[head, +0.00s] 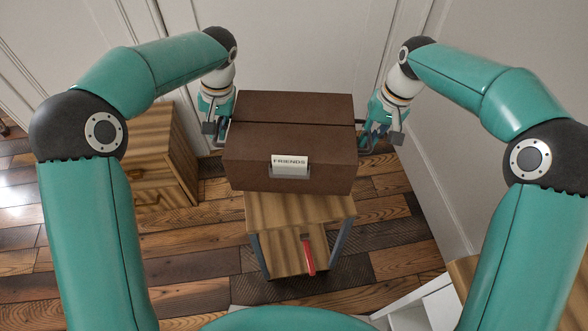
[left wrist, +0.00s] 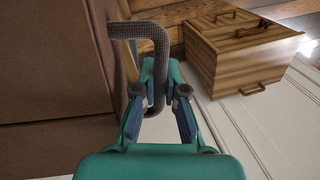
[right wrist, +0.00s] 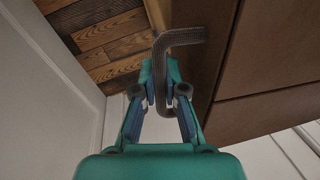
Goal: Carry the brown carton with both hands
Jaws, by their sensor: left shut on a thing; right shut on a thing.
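The brown carton (head: 288,142) is closed and level in the middle of the head view, with a "FRIENDS" label on its front. My left gripper (head: 221,136) is at its left side and my right gripper (head: 371,141) at its right side. In the left wrist view my left gripper (left wrist: 154,98) is shut on a dark bent handle (left wrist: 161,50) of the carton. In the right wrist view my right gripper (right wrist: 164,98) is shut on the matching handle (right wrist: 160,48). The carton's underside is hidden, so I cannot tell whether it touches the stand below.
A small wooden stand (head: 300,209) with grey legs is under or just in front of the carton, with a red strip (head: 309,256) at it. A wooden drawer cabinet (head: 160,165) stands at left. White panelled walls close the back and right. A white unit (head: 425,308) is at lower right.

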